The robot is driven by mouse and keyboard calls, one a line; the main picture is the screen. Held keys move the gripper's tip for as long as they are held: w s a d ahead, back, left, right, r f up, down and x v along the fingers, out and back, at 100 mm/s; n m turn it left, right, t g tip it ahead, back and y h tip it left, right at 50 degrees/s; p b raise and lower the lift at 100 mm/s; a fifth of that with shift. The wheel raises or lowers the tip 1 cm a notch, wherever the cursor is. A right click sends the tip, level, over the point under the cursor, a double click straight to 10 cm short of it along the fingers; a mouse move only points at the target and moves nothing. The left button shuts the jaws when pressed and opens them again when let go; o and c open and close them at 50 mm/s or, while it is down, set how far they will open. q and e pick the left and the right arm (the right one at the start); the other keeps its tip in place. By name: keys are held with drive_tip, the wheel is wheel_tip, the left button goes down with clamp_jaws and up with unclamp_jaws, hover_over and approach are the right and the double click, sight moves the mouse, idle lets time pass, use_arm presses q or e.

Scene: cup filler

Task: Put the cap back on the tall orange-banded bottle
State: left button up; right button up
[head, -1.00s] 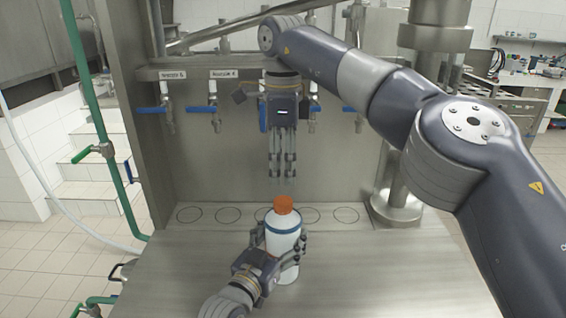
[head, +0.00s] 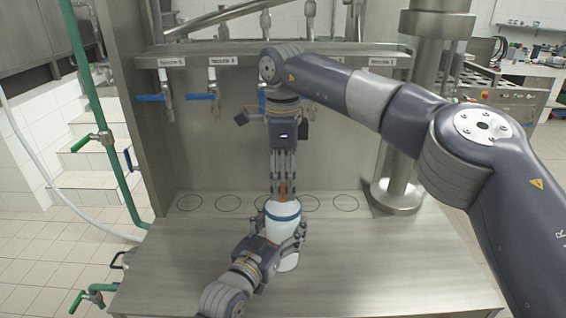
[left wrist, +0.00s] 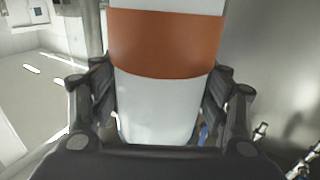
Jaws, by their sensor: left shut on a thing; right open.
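A white bottle (head: 282,232) with a blue ring near its shoulder stands upright on the steel worktop. In the left wrist view the same bottle (left wrist: 160,110) shows a broad orange band. My left gripper (head: 284,243) is shut around its body from the front left, with a finger on either side. The orange cap (head: 283,188) is at the bottle's top, largely hidden between my right gripper's fingers. My right gripper (head: 284,192) points straight down over the bottle, open, its fingers on either side of the cap. I cannot tell whether they touch it.
The steel worktop (head: 400,270) is clear on both sides, with marked circles (head: 228,203) along its back. Blue-handled valves (head: 200,97) hang under a labelled shelf behind. A steel column (head: 398,170) stands at the right rear, and a green pipe (head: 105,135) at the left.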

drive_tip(key=shift+f, duration=0.65)
drive_tip(key=c, duration=1.2)
drive_tip(key=shift+o, duration=0.2)
drive_tip(key=m, duration=0.8)
drive_tip(key=shift+m, duration=0.4)
drive_tip(key=o, duration=1.2)
drive_tip(key=shift+c, duration=0.2)
